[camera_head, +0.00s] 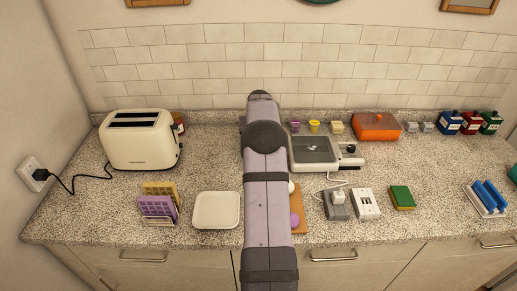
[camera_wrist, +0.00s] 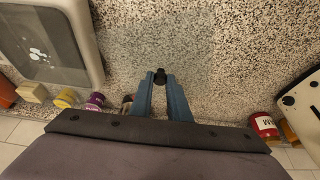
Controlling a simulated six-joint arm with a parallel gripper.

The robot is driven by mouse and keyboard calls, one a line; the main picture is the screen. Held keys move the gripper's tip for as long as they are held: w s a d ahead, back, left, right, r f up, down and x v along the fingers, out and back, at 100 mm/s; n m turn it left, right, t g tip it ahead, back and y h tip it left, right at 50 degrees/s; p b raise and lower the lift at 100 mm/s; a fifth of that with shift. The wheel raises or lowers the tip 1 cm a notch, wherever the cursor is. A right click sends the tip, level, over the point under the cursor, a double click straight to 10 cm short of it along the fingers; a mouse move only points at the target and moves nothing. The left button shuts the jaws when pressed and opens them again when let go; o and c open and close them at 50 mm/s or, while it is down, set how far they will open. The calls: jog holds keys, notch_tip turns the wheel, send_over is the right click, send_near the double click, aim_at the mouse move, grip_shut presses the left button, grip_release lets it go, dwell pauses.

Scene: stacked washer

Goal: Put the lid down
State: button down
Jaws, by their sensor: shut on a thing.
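In the wrist view my gripper (camera_wrist: 160,82) has its two blue fingers closed on a small black knob (camera_wrist: 160,74). Around the knob the counter looks faintly tinted and smoother, as through a see-through lid (camera_wrist: 185,50). I cannot tell whether the lid touches the counter. The white pan-like appliance (camera_wrist: 97,60) stands to the left in the wrist view, apart from the knob. In the head view this appliance (camera_head: 334,165) is right of my arm, with a grey inner surface and a dial. My arm hides the gripper and lid there.
The cream toaster (camera_head: 142,150) is left of my arm. A red-labelled jar (camera_wrist: 264,126) stands near it. Small cups (camera_head: 314,127) line the back beside the appliance. A white tray (camera_head: 217,222) lies in front. Speckled counter between toaster and arm is clear.

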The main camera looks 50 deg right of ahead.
jog(key=shift+f+p, duration=0.45)
jog(key=shift+f, duration=1.35)
jog(key=shift+f, duration=0.1)
jog(key=shift+f, duration=0.15)
jog(key=c, duration=1.7)
grip_release()
jog(key=shift+o, duration=0.2)
jog(key=shift+r, duration=0.3)
jog(key=b+v, duration=0.3)
jog(key=v, duration=0.9)
jog(key=shift+b, duration=0.4)
